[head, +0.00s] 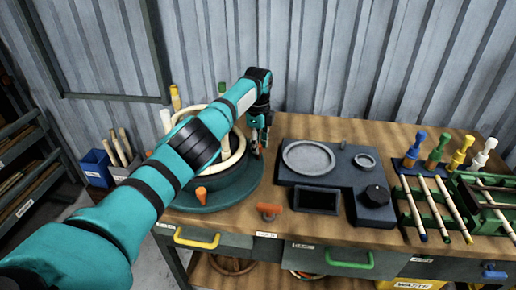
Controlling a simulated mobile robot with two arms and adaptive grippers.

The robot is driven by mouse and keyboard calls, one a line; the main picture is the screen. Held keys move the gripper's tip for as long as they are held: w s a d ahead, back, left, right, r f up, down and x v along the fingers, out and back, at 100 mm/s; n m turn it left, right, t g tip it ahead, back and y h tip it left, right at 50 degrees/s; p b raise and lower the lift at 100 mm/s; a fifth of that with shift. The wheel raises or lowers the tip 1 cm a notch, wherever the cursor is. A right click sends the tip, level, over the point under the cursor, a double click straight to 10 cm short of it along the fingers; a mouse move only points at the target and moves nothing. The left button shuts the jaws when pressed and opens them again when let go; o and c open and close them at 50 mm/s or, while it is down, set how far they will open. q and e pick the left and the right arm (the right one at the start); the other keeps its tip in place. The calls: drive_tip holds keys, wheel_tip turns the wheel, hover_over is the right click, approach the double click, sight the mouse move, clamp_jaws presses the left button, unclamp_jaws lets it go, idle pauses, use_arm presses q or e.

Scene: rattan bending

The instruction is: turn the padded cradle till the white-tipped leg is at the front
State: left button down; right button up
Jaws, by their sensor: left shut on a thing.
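The padded cradle (232,163) stands on a round teal base (232,196) at the left of the workbench, partly hidden behind my left arm. It has a pale ring and upright pegs or legs. A white upright (166,121), which looks like the white-tipped leg, is at its back left. A yellow-topped one (175,97) and a green-topped one (223,89) stand farther back. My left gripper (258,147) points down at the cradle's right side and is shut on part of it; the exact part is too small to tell. My right gripper is out of view.
An orange knob (201,194) is at the base's front. An orange handle (268,210) lies to its right. A dark grey fixture (335,180) fills mid-bench. Coloured tools (436,150) and a green rack (490,200) stand at right. A corrugated wall is behind.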

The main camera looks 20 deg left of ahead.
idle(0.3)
use_arm(q)
drive_tip(key=c, duration=1.1)
unclamp_jaws()
drive_tip(key=shift+o, duration=0.2)
drive_tip(key=shift+r, duration=0.1)
wheel_tip(320, 180, up, 12)
drive_tip(key=shift+c, duration=0.3)
